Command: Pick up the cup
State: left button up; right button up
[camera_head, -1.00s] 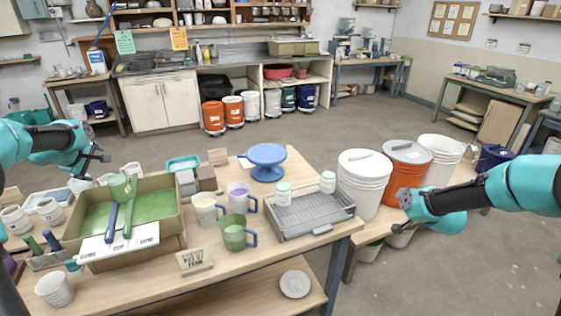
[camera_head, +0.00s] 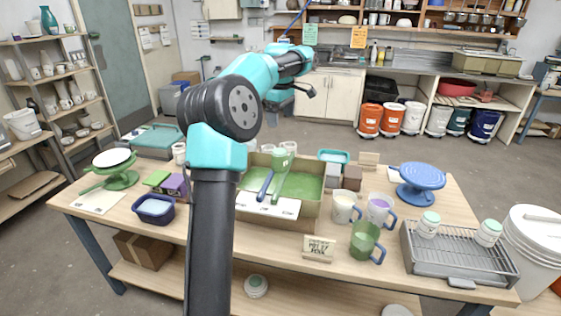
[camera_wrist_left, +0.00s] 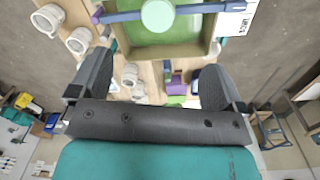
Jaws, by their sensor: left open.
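My left gripper (camera_head: 298,96) is open and empty, high above the tub's back side. Its two fingers also show in the wrist view (camera_wrist_left: 155,82). My right gripper is out of view.
The tan glaze tub (camera_head: 268,221) has a blue and a green tool across it. A blue turntable (camera_head: 420,178) and a wire rack tray (camera_head: 458,258) with two jars are at the right. My left arm hides some of the table.

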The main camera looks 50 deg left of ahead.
aim_at(281, 151)
pick_arm(q)
jog(key=f, duration=1.2)
jog(key=shift+w+a+f, duration=0.1)
jog(key=shift+w, duration=0.1)
jog(key=shift+a+f, duration=0.15)
jog(key=shift+f, duration=1.15)
jog(key=shift+a+f, duration=0.15)
jog(key=shift+f, duration=1.15)
jog(key=c, duration=1.2)
